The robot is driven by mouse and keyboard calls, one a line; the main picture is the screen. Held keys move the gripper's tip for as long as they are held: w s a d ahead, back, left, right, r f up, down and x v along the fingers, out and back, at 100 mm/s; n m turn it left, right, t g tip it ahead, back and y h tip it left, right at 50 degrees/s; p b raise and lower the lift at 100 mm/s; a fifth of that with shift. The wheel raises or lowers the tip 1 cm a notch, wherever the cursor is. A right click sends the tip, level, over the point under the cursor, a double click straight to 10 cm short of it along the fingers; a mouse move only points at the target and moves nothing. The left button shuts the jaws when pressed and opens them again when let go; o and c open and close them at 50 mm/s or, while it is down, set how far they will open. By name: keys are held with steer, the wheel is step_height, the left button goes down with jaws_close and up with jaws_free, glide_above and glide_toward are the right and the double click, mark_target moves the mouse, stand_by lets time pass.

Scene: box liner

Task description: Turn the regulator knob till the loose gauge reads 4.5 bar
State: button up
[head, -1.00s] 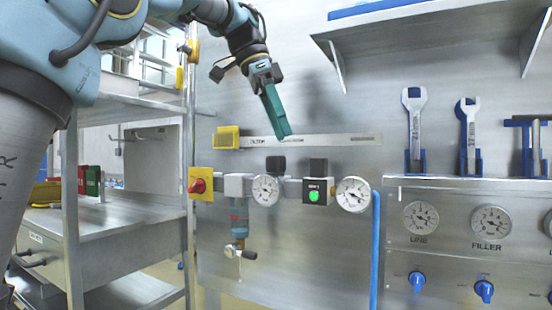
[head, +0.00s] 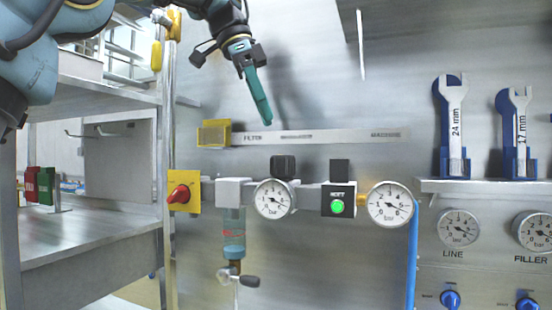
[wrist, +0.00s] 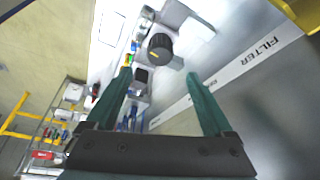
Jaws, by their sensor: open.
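The regulator knob (head: 284,167) is black and sits on top of the regulator, just above a round white gauge (head: 273,199). A second white gauge (head: 390,204) stands at the right end of this row; I cannot tell which is the loose one, and the needles are too small to read surely. My gripper (head: 266,118) has teal fingers and hangs above and slightly left of the knob, apart from it. In the wrist view, my gripper (wrist: 158,76) is open and empty. The knob (wrist: 160,46) with a yellow mark shows beyond the fingertips.
A yellow box with a red switch (head: 180,193) is at the left of the row. A block with a green button (head: 337,206) sits between the gauges. A labelled metal strip (head: 320,137) runs above. Wrenches (head: 452,125) and a panel are at right.

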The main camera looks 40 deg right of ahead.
mark_target(283, 157)
steer(key=x, duration=0.9)
steer(key=shift+s+f, duration=0.1)
steer(key=shift+f, duration=0.3)
steer(key=shift+c, duration=0.4)
steer(key=c, duration=1.3)
steer(key=shift+n, duration=0.4)
steer(key=n+t, duration=0.1)
steer(key=n, duration=0.2)
steer(key=shift+n+t+h+b, duration=0.3)
steer(key=shift+t+h+b, duration=0.1)
steer(key=n+t, duration=0.1)
steer(key=n, duration=0.1)
steer(key=n+t, duration=0.1)
steer(key=n, duration=0.2)
steer(key=shift+d+r, duration=0.1)
steer(key=n+t, duration=0.1)
steer(key=n, duration=0.2)
steer(key=n+t+y+p, duration=0.1)
steer(key=n, duration=0.2)
steer(key=shift+p, duration=0.3)
steer(key=shift+n+t+y+p, duration=0.5)
steer(key=shift+n+y, duration=0.3)
steer(key=shift+n, duration=1.4)
